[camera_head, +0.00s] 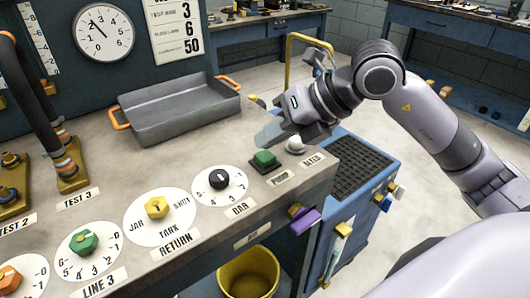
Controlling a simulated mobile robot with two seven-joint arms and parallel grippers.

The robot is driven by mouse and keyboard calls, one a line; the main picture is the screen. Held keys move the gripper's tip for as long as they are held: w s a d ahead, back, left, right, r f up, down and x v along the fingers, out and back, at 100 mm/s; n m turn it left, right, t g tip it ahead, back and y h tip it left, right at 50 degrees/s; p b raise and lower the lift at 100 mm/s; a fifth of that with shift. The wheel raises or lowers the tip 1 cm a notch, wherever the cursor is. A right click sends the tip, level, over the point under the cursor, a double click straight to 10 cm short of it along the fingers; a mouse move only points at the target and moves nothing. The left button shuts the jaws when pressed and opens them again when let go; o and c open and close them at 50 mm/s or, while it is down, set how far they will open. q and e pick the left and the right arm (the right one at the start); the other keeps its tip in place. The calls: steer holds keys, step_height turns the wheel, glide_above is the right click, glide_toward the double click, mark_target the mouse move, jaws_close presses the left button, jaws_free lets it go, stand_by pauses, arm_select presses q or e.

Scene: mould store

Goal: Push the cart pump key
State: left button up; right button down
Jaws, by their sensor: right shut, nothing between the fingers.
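The green key (264,160) sits on the right end of the grey bench top, above a label that reads PUMP (279,179). A white round key (295,144) is beside it to the right, with its own label. My right gripper (268,137) comes in from the right and is shut and empty. Its fingertips are just behind and above the green key in the picture. I cannot tell whether they touch it. My left gripper is not in view.
Knobs stand along the bench front: black (219,178), yellow (157,207), green (84,242) and orange. A grey tray (180,108) with orange handles lies behind. A blue cart (362,205) with a dark ribbed top stands to the right. A yellow bucket (248,274) is below.

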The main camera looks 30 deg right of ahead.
mark_target(272, 156)
steer(key=shift+r, duration=0.3)
step_height(272, 156, up, 6)
steer(key=p, duration=0.5)
stand_by(0.3)
steer(key=shift+s+d+f, duration=0.1)
